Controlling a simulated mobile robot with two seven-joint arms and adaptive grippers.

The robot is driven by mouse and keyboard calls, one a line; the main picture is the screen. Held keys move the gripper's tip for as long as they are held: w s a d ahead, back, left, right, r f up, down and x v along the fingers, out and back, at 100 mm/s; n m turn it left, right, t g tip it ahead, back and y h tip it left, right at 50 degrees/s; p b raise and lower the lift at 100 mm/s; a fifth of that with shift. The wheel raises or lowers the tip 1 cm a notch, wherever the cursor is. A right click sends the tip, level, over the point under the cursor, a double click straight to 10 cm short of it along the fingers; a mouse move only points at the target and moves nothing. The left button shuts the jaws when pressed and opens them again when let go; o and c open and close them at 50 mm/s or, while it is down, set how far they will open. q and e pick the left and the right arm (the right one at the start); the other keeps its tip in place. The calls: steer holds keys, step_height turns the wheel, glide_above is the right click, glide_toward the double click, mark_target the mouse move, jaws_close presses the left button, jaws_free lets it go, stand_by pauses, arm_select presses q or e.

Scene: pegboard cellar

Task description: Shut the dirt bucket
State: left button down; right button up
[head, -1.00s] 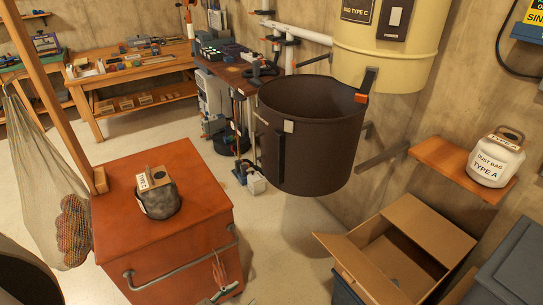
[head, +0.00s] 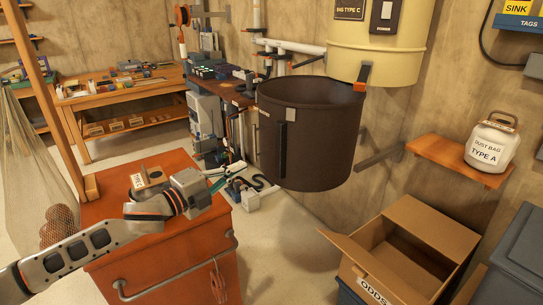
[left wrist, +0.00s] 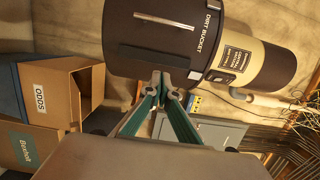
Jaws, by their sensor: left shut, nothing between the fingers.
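The dirt bucket (head: 325,150) is a large dark brown open-topped cylinder in the middle of the head view, swung out to the left of the cream vacuum body (head: 385,50). Its open mouth shows, with a black upright bar (head: 283,137) on its side. A latch with an orange tip (head: 361,76) hangs at the vacuum's lower edge. My right gripper is out of view.
A red cabinet (head: 165,235) with a front rail stands below my left arm. An open cardboard box (head: 405,250) sits below right of the bucket. A shelf (head: 455,162) holds a white dust-bag jar (head: 490,145). A mesh bag (head: 35,170) hangs at left.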

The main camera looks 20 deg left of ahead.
mark_target(281, 147)
arm_select(q)
steer(key=x, duration=1.2)
steer(key=shift+w+d, duration=0.15)
steer(key=shift+w, duration=0.15)
steer(key=shift+w+d, duration=0.2)
steer(key=shift+w, duration=0.3)
